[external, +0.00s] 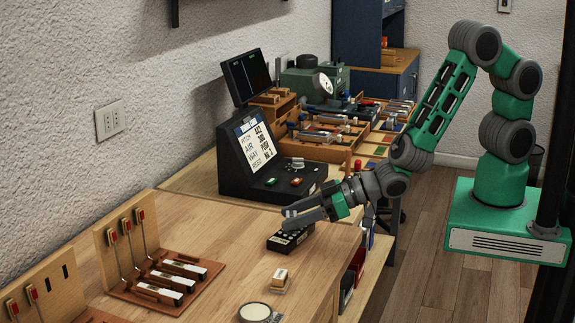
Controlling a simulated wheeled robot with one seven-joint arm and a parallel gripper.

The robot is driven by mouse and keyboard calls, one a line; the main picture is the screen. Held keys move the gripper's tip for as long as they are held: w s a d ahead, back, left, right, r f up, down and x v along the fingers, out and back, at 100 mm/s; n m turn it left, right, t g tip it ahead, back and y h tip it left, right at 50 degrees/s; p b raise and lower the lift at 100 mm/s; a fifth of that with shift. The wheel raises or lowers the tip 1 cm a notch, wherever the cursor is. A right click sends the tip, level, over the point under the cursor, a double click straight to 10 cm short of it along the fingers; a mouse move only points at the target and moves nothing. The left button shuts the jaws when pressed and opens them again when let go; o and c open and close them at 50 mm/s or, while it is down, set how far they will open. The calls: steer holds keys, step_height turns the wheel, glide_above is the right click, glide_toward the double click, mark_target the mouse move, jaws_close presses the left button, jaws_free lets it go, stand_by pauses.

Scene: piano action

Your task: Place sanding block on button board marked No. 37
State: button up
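My gripper (287,216) reaches left from the arm, low over the bench and just above a small black block with a row of pale round spots (291,237). I cannot tell whether the fingers touch this block, or whether they are apart or closed. No marking "No. 37" is readable, so I cannot tell which thing is the button board.
A black console with a white lettered sign (253,141) and a monitor (246,76) stand behind my gripper. A round pale-topped tin (255,312) is in front. Bare bench (225,235) lies between.

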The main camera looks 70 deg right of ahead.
steer(key=shift+o, duration=0.3)
steer(key=shift+r+p, duration=0.3)
steer(key=shift+s, duration=0.35)
steer(key=b+v, duration=0.2)
steer(key=v, duration=0.9)
steer(key=w+d+r+m+g+h, duration=0.25)
steer(key=d+m+h, duration=0.2)
steer(key=d, duration=0.55)
steer(key=s+d+r+g, duration=0.2)
steer(key=s+d+g, duration=0.1)
steer(key=s+d, duration=0.2)
steer(key=s+d+r+g, duration=0.3)
steer(key=s+d, duration=0.2)
steer(key=d, duration=0.2)
steer(key=shift+s+d+r+h+p, duration=0.25)
steer(key=shift+d+r+h+p, duration=0.05)
steer(key=shift+h, duration=0.15)
